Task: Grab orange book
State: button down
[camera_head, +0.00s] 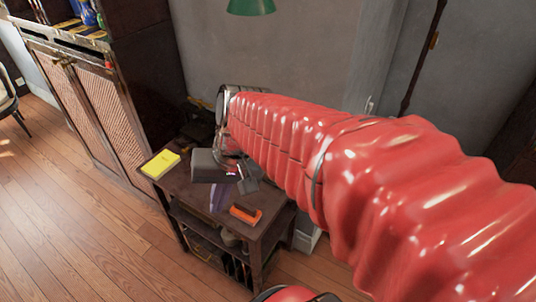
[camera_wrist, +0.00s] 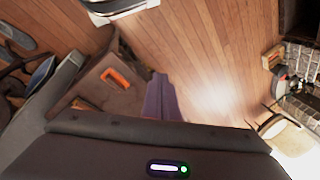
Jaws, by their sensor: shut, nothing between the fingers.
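The orange book (camera_head: 246,213) is a small orange block lying on the front right part of a dark brown wooden side table (camera_head: 185,190). In the wrist view the orange book (camera_wrist: 121,77) lies to the left of my fingers, with the tabletop bare around it. My gripper (camera_head: 216,208) has a grey body and purplish fingers that point down over the front of the table, left of the book and apart from it. In the wrist view my gripper (camera_wrist: 160,76) has its fingers together and empty. Their exact height above the table is hard to tell.
A yellow book (camera_head: 160,164) lies at the table's left corner. Dark items stand at the table's back, and shelves below hold objects. A tall cabinet (camera_head: 100,110) stands left. A green lamp shade (camera_head: 251,6) hangs above. Wooden floor (camera_head: 80,240) is open at front left.

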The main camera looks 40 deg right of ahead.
jog(key=w+d+f+m+t+y, duration=0.2)
jog(key=w+d+f+m+y, duration=0.2)
jog(key=w+d+f+m, duration=0.25)
jog(key=w+d+f+m+t+y, duration=0.1)
jog(key=w+d+f+m+y, duration=0.35)
jog(key=d+m, duration=0.4)
jog(key=s+d+f+m+t+h, duration=0.2)
jog(key=d+f+m+t, duration=0.3)
jog(key=d, duration=0.7)
jog(key=s+d+f+m+t+h, duration=0.2)
jog(key=d+f+m+t, duration=0.4)
jog(key=d+f, duration=0.3)
jog(key=d+m, duration=0.1)
jog(key=d, duration=0.3)
jog(key=shift+s+f+t+h, duration=0.3)
jog(key=shift+s+f+h, duration=0.05)
jog(key=shift+s, duration=0.05)
jog(key=x, duration=1.4)
jog(key=shift+d, duration=0.15)
